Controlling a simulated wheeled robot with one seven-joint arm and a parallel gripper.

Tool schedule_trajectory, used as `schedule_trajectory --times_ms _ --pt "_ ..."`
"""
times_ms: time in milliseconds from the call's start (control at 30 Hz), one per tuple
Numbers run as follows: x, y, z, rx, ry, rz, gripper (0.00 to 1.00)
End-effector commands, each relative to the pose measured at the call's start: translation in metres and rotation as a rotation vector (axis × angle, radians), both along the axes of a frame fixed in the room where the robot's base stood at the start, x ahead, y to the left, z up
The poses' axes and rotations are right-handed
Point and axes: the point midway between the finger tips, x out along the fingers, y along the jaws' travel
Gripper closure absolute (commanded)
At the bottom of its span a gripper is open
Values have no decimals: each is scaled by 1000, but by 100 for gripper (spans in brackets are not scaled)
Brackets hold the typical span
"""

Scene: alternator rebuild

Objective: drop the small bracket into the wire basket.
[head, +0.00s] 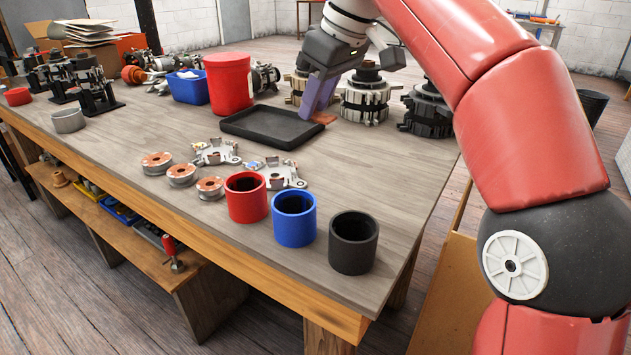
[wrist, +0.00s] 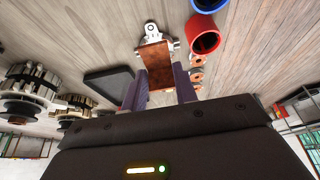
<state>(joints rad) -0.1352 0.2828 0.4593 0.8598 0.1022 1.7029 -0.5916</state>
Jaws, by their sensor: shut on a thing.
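My gripper (head: 314,108) points down over the table beside the right end of the black tray. In the wrist view its two purple fingers (wrist: 159,72) are shut on a flat reddish-brown piece (wrist: 155,55); its edge also shows below the fingers in the head view (head: 323,118). I cannot tell whether this piece is the small bracket. Silvery metal brackets (head: 216,153) (head: 283,174) lie on the table, with a small bluish part (head: 253,165) by them. I cannot make out a wire basket; a blue bin (head: 187,88) stands behind the tray.
The black tray (head: 272,141) looks empty. A red canister (head: 229,84) stands behind it, and alternator parts (head: 365,97) to its right. Red (head: 246,197), blue (head: 294,218) and black (head: 353,242) cups stand near the front edge. Copper-coloured rings (head: 181,174) lie left of them.

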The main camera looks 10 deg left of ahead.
Motion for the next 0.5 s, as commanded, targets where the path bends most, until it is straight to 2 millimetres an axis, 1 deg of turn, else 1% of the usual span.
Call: schedule_trajectory --times_ms 67,100,300,400,500 --pt "-1 -2 -14 -3 2 -4 95" --pt "-1 -2 -33 -3 4 -3 95" --pt "-1 -1 -84 -2 2 -3 95" --pt "-1 -1 -102 -1 1 -2 95" --pt "-1 0 -112 0 1 -2 95"
